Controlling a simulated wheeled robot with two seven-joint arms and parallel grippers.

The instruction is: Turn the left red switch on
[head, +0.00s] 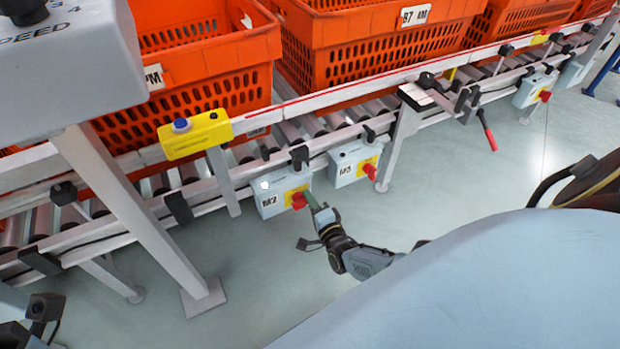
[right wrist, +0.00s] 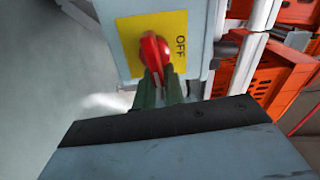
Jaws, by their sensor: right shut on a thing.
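The left red switch (head: 299,201) is a red knob on the yellow plate of the grey-blue box marked M2 (head: 270,205), under the conveyor's front rail. My right gripper (head: 311,199) reaches it from below right, with its green fingers at the knob. In the right wrist view the red knob (right wrist: 154,50) sits on a yellow plate (right wrist: 130,35) that reads OFF beside it. My right gripper (right wrist: 160,90) is shut on the knob's lower end there. The fingertips partly hide the knob. Of my left arm only dark parts show at the bottom left; its fingers do not show.
A second box, M3 (head: 346,167), with its own red switch (head: 370,171) hangs just right. A yellow box with a blue button (head: 195,135) stands left above. Orange totes (head: 200,95) sit on the conveyor. A grey post (head: 140,215) stands at left. The floor below is clear.

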